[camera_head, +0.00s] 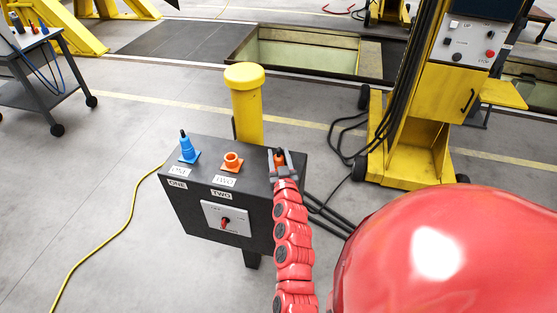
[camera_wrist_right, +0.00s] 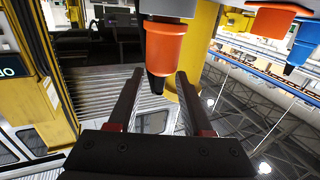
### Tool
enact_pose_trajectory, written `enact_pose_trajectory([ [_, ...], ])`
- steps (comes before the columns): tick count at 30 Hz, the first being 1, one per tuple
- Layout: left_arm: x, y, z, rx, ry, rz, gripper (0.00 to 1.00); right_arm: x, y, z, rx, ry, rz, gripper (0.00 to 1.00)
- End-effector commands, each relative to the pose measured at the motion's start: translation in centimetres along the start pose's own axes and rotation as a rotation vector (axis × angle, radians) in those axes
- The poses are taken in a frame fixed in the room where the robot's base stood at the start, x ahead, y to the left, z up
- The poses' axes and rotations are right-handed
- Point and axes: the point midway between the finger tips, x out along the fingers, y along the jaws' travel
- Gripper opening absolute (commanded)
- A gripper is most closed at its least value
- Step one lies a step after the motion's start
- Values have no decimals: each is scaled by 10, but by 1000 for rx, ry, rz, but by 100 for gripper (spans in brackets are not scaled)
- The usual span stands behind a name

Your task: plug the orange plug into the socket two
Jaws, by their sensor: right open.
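The orange plug (camera_head: 279,160) stands at the right end of the dark control box's top (camera_head: 263,185), its black end upward. It also shows in the right wrist view (camera_wrist_right: 165,45), which looks upside down. My right gripper (camera_head: 280,155) is open around the plug's upper part; the plug's black tip lies between its fingers (camera_wrist_right: 160,75). I cannot tell whether a finger touches it. Socket two (camera_head: 232,161), an orange ring with a square base, is empty, left of the plug. My left gripper is not in view.
A blue plug (camera_head: 187,149) sits at the box's left. A panel with a red knob (camera_head: 226,222) is on the front. A yellow post (camera_head: 246,105) rises behind; a yellow lifting column (camera_head: 437,125) stands right. A yellow cable (camera_head: 132,205) lies on the floor at left.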

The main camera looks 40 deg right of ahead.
Motion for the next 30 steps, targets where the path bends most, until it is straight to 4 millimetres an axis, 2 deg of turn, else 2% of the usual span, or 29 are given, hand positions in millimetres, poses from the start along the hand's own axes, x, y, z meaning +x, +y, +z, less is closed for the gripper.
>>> enact_pose_trajectory([
  [3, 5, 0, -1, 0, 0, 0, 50, 8, 1, 0, 0, -2, 1, 50],
  [9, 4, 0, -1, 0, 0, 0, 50, 9, 1, 1, 1, -2, 1, 50],
  [11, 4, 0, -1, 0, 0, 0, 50, 9, 1, 1, 1, -2, 1, 41],
  [18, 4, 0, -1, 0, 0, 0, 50, 9, 1, 1, 0, -1, 1, 0],
  [30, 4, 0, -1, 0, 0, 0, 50, 9, 1, 0, 1, -1, 1, 0],
])
